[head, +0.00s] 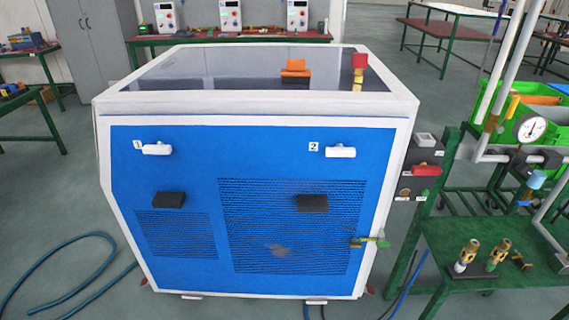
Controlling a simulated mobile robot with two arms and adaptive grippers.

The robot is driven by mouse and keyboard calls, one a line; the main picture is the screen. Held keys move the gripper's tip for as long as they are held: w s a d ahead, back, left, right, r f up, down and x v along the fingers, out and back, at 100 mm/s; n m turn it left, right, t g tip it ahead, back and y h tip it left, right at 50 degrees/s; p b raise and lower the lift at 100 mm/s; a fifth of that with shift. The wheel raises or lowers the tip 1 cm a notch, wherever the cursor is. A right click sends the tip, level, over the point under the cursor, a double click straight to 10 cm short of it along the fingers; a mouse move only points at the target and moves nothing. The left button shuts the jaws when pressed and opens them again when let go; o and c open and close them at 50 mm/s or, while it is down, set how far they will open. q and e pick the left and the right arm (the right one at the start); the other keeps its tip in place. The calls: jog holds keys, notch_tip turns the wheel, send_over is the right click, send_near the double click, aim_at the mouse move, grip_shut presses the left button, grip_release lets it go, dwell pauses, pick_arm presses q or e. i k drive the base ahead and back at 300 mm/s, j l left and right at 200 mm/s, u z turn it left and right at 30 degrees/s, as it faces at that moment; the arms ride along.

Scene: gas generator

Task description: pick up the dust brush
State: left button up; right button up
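An orange object with a dark lower part (295,69) sits on the dark, glossy top of the blue and white generator (140,250), right of the middle. It looks like the dust brush, but it is too small to make out bristles. Neither of my grippers is in view.
A red and yellow item (359,68) stands on the generator top, right of the orange object. A brownish dust patch (279,250) marks the front grille. A green cart (500,245) with brass fittings stands close on the right. A blue hose (65,245) lies on the floor at left.

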aim_at(296, 72)
jog(key=i+l+u, duration=0.25)
jog(key=i+l, duration=0.2)
jog(key=l, duration=0.2)
jog(key=i+l+u, duration=0.15)
jog(key=l, duration=0.25)
jog(key=i+l+u, duration=0.15)
jog(key=l, duration=0.2)
jog(key=i, duration=0.05)
